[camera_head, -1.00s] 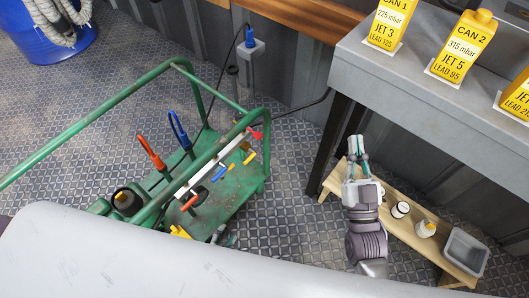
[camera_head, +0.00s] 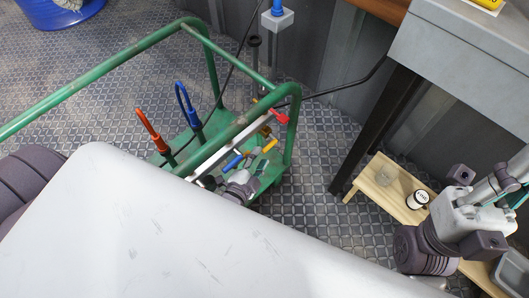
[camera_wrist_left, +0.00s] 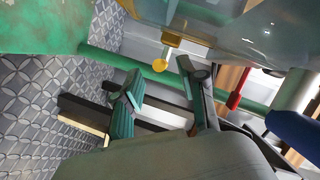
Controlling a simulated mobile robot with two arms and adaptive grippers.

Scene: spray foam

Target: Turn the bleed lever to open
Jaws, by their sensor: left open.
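A pale manifold bar (camera_head: 232,143) on the green cart carries small coloured levers: a red one (camera_head: 281,117), a yellow one (camera_head: 270,145) and a blue one (camera_head: 233,162). I cannot tell which is the bleed lever. My left gripper (camera_head: 256,176) is open just below the yellow and blue levers. In the left wrist view its teal-padded fingers (camera_wrist_left: 160,95) are apart with nothing held. A yellow knob (camera_wrist_left: 159,66) shows beyond the gap, with a red handle (camera_wrist_left: 235,90) to the right. My right gripper (camera_head: 513,188) is at the right edge, partly cut off.
The green cart frame (camera_head: 213,70) surrounds the manifold. Red-orange (camera_head: 149,131) and blue (camera_head: 183,98) handled tools stand at its left. A low wooden bench (camera_head: 377,187) with small containers and a grey worktop (camera_head: 460,55) are at the right.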

